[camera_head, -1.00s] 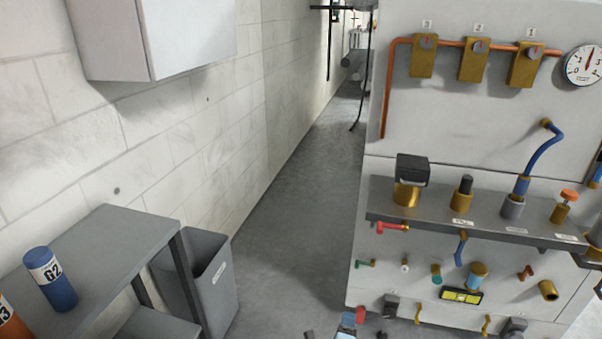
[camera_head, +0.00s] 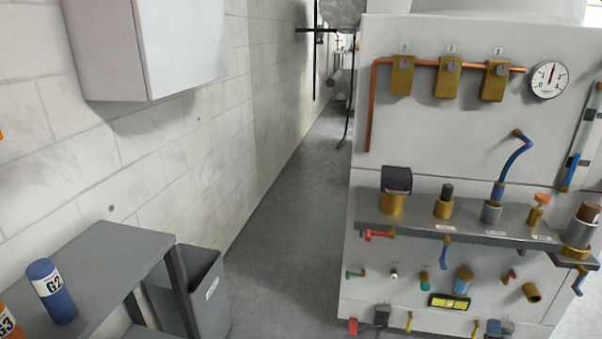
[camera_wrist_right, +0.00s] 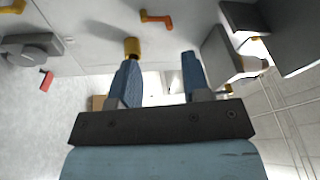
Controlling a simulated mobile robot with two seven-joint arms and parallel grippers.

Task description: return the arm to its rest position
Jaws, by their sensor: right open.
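My right gripper (camera_wrist_right: 160,60) shows in the right wrist view. Its two blue fingers stand well apart, with nothing between them. A brass knob (camera_wrist_right: 131,47) appears at the tip of the left finger; I cannot tell whether they touch. An orange handle (camera_wrist_right: 156,18) lies beyond the fingertips, and a red piece (camera_wrist_right: 46,80) is farther left. In the head view a small blue shape (camera_head: 493,327) at the bottom edge may be part of this gripper, but too little shows to be sure. My left gripper is in neither view.
The pale washer panel (camera_head: 450,130) stands at right, with a grey shelf (camera_head: 420,220) of fittings and a pressure gauge (camera_head: 549,79). At left are a grey table (camera_head: 100,265), blue G2 bottle (camera_head: 52,291), bin (camera_head: 205,290) and wall cabinet (camera_head: 150,45). The aisle floor (camera_head: 275,230) is clear.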

